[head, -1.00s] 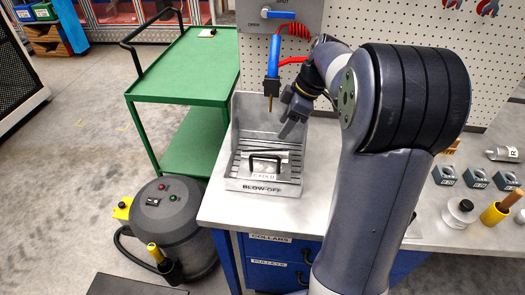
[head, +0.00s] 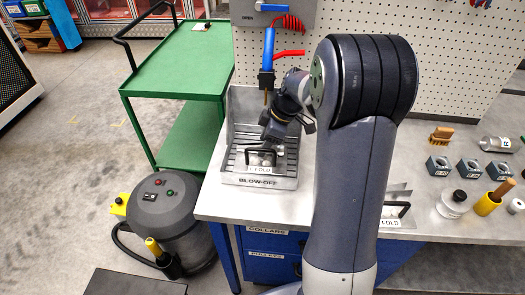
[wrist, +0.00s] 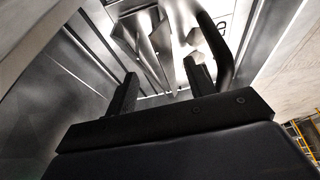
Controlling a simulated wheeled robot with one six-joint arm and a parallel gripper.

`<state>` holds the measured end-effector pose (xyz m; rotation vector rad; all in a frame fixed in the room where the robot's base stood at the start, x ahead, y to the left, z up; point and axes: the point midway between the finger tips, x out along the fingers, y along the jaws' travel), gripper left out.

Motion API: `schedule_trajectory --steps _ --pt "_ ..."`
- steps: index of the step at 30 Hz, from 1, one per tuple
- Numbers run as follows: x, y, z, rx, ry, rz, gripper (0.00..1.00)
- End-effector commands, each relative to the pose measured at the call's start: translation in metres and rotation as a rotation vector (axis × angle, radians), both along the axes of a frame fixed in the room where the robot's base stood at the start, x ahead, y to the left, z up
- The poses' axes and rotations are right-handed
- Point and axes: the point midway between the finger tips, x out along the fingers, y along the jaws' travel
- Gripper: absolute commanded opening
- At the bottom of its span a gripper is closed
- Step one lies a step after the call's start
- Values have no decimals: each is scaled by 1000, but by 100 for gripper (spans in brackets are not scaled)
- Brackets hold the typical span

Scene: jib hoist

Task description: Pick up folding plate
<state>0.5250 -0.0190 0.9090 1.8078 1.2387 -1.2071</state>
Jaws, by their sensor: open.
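The folding plate (head: 262,169), marked with a label ending in FOLD, lies in the blow-off tray (head: 230,179). Its black handle (head: 250,151) stands up and is partly covered by my gripper (head: 270,146). In the wrist view, my gripper's two dark fingers (wrist: 162,80) are apart with nothing held between them. Bent metal of the plate (wrist: 186,30) lies beyond the fingertips there, and the black handle (wrist: 217,50) rises at the right, close to the right finger. I cannot tell whether finger and handle touch.
A blue blow gun (head: 268,50) with a red hose hangs above the tray. A second FOLD-labelled plate (head: 393,222) sits partly behind my arm. Several blocks (head: 468,168) and small tools lie on the bench at right. A green cart (head: 180,62) and a vacuum (head: 165,215) stand left.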

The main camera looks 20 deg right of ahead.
Motion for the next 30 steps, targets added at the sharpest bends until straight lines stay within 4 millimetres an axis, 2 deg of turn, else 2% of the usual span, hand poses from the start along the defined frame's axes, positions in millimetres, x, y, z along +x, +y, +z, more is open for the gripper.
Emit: schedule_trajectory --steps 2,21,30 --pt "0 0 0 0 0 0 51" --pt "0 0 0 0 0 0 0" --pt "0 0 3 0 -2 -1 0"
